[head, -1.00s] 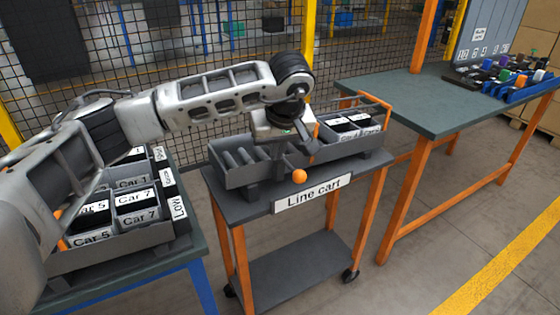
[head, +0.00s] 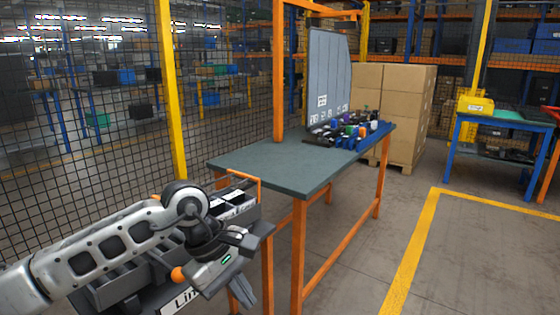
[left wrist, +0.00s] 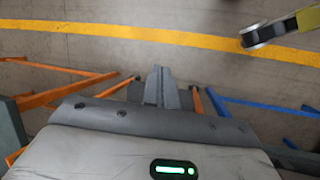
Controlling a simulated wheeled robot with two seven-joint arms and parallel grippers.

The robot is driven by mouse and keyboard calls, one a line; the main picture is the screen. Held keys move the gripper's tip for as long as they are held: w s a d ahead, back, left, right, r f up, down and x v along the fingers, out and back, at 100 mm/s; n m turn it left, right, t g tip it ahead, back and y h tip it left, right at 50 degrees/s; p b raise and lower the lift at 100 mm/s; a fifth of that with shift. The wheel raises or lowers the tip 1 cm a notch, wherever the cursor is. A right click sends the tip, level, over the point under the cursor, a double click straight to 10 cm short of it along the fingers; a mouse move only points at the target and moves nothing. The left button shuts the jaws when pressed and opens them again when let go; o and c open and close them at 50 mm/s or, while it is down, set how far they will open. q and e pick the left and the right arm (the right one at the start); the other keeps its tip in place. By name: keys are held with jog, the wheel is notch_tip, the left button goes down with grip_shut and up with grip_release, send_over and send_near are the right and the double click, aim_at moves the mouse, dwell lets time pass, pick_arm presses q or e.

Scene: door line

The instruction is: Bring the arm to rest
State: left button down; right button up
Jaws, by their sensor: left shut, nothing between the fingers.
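My left arm comes in from the left in the head view, bent, with its hand hanging over the front right part of the line cart (head: 170,309). My left gripper (head: 246,292) points down and is shut and empty. In the left wrist view its closed fingers (left wrist: 160,88) stand above the floor, with nothing between them. The arm hides much of the cart's grey tray (head: 118,287). My right gripper is in neither view.
An orange ball (head: 178,273) shows at the cart, close by the hand. A green-topped bench (head: 270,165) with orange legs stands right of the cart, bearing coloured parts (head: 350,133). A mesh fence (head: 90,130) runs behind.

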pick_arm(q)
jog(key=s+d+n+g+h, duration=0.2)
jog(key=s+d+h, duration=0.25)
jog(key=d, duration=0.25)
jog(key=s+d+r+n+t+h+p, duration=0.1)
jog(key=s+d+r+n+t+h, duration=0.2)
jog(key=n+h, duration=0.45)
jog(key=s+d+r+n+t+h, duration=0.15)
jog(key=r+n+h, duration=0.35)
jog(key=n, duration=0.5)
jog(key=w+a+f+n+t+y, duration=0.25)
jog(key=a+n+t+y, duration=0.35)
jog(key=n, duration=0.7)
jog(key=w+a+f+n+t+y, duration=0.1)
jog(key=a+f+n+t+y, duration=0.25)
jog(key=n+t, duration=0.7)
jog(key=s+a+f+n+g+y, duration=0.4)
jog(key=s+f+n, duration=0.1)
jog(key=f+n, duration=0.3)
jog(key=s+a+f+n+g+y+p, duration=0.1)
jog(key=s+a+f+n+g+y, duration=0.3)
jog(key=f+n, duration=0.5)
jog(key=s+f, duration=0.1)
jog(key=s, duration=0.1)
jog(key=shift+s+a+f+y, duration=0.15)
jog(key=shift+s+a+y, duration=0.15)
jog(key=shift+a+y, duration=0.1)
